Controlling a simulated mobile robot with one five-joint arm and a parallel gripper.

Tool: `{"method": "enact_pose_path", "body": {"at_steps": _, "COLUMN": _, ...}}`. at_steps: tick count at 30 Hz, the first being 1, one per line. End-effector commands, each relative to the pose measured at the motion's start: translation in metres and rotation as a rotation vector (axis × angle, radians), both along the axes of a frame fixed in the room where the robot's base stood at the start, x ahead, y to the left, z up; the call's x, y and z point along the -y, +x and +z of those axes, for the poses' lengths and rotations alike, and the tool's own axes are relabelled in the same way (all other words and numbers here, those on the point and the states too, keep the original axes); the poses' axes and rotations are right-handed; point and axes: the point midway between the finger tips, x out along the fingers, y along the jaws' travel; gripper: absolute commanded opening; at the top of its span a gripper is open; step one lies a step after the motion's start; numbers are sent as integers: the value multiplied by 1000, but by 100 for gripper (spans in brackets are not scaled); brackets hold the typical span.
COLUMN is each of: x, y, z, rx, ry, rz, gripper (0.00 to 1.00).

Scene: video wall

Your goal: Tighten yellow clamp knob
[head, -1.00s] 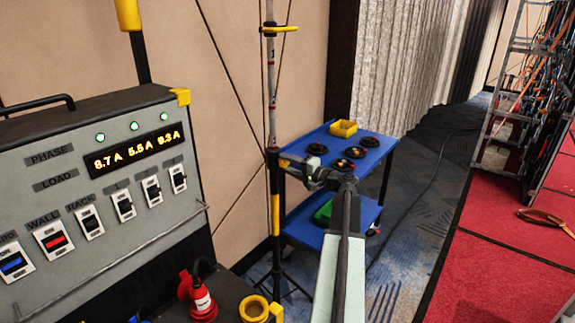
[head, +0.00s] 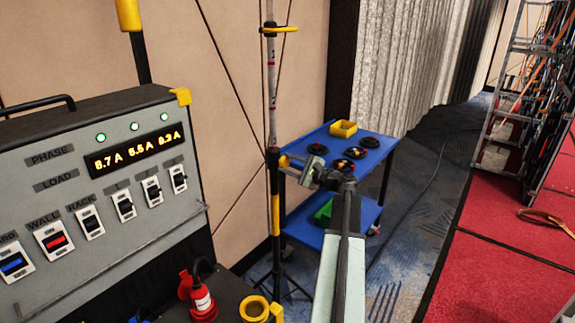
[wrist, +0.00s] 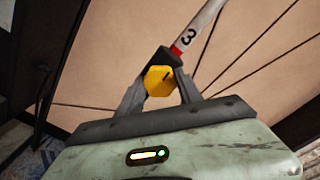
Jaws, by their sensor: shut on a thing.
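The yellow clamp knob (wrist: 160,81) sits between the two dark fingers of my gripper (wrist: 161,72) in the wrist view. The fingers are shut on its sides. A dark mark shows on the knob's face. The knob is on a dark clamp on the stand pole (wrist: 200,28), which carries a "3" and a red band. In the head view my gripper (head: 288,164) reaches the same black-and-yellow pole from the right, at the clamp. There the knob is mostly hidden by the fingers.
The power panel (head: 100,190) with switches and a current display stands close on the left. Thin cables hang along the wall. Red flooring (head: 480,255) lies right.

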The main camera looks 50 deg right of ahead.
Motion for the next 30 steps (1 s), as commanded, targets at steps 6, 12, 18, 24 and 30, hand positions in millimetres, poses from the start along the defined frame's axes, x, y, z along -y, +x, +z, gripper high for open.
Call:
{"method": "enact_pose_path", "body": {"at_steps": 6, "x": 0, "y": -1, "z": -1, "rx": -11, "ry": 80, "rz": 1, "gripper": 2}}
{"method": "enact_pose_path", "body": {"at_steps": 12, "x": 0, "y": -1, "z": -1, "rx": -14, "ry": 113, "rz": 1, "gripper": 2}}
{"method": "enact_pose_path", "body": {"at_steps": 18, "x": 0, "y": -1, "z": -1, "rx": -14, "ry": 119, "rz": 1, "gripper": 2}}
{"method": "enact_pose_path", "body": {"at_steps": 24, "x": 0, "y": -1, "z": -1, "rx": -15, "ry": 118, "rz": 2, "gripper": 2}}
{"method": "enact_pose_path", "body": {"at_steps": 30, "x": 0, "y": -1, "z": -1, "rx": -13, "ry": 118, "rz": 1, "gripper": 64}}
